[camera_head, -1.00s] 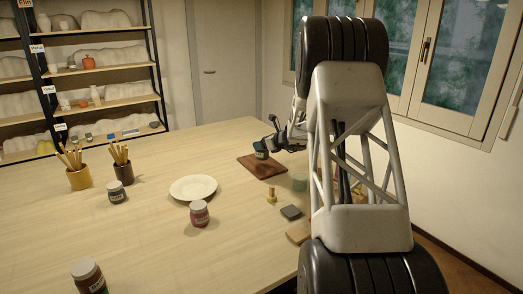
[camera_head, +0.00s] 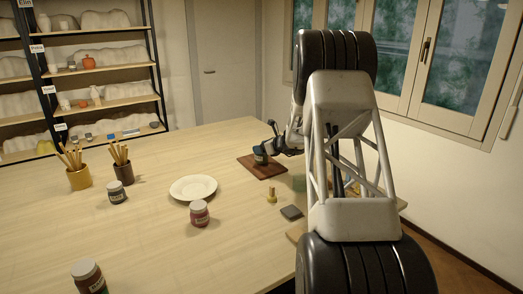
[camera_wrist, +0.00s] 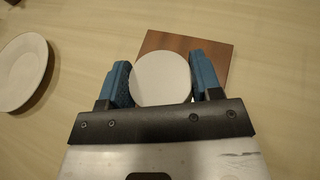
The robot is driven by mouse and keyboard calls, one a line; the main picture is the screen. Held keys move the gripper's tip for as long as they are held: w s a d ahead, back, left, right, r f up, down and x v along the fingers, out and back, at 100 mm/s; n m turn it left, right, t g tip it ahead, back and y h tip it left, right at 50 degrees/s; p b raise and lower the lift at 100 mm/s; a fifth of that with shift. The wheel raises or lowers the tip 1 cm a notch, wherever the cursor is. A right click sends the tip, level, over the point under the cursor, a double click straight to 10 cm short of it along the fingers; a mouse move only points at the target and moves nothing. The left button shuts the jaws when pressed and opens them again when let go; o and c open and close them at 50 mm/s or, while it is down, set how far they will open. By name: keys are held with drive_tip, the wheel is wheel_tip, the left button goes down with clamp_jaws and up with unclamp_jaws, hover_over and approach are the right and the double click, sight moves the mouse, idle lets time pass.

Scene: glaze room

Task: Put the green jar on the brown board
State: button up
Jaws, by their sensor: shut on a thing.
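The brown board (camera_head: 268,174) lies flat on the far right part of the table; it also shows in the wrist view (camera_wrist: 190,42). My gripper (camera_head: 268,150) is over the board. Its blue fingers (camera_wrist: 160,80) are closed on both sides of a jar with a round pale lid (camera_wrist: 160,76). In the head view this jar (camera_head: 260,157) looks dark green and upright, over the left part of the board. I cannot tell whether its base touches the board. My gripper hides part of it.
A white plate (camera_head: 193,188), a red jar (camera_head: 199,213) and a dark jar (camera_head: 117,193) stand left of the board. A green cylinder (camera_head: 299,183), a small yellow object (camera_head: 271,196) and a dark block (camera_head: 291,212) are near it. Brush cups stand far left. The front middle is clear.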

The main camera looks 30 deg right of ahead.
drive_tip(key=shift+f, duration=0.35)
drive_tip(key=shift+f, duration=0.1)
drive_tip(key=o, duration=1.1)
drive_tip(key=shift+s, duration=0.1)
drive_tip(key=shift+s+d+r, duration=0.3)
drive_tip(key=shift+s+r, duration=0.1)
drive_tip(key=shift+s, duration=0.1)
drive_tip(key=v, duration=1)
drive_tip(key=shift+s+d, duration=0.15)
drive_tip(key=shift+s, duration=0.1)
drive_tip(key=shift+r, duration=0.1)
